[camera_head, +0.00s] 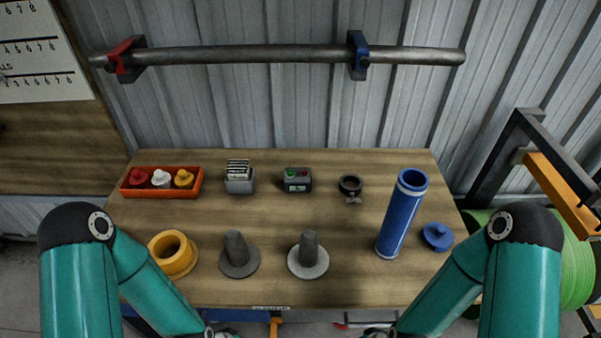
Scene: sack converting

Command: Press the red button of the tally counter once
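The tally counter (297,186) is a small dark grey box near the back middle of the wooden table. Its top carries a green button on the left and a red button (304,173) on the right. A small pale display shows on its front, too small to read. Nothing touches the counter. My two teal arms come in from the lower left and lower right and run down past the front edge of the table. Both grippers are out of the picture below, well away from the counter.
An orange tray (127,188) of knobs and a grey card holder (240,187) stand left of the counter; a black ring clamp (350,186) is right. In front are a yellow flanged spool (174,262), two grey pegs, a blue tube (402,215) and a blue lid (437,237).

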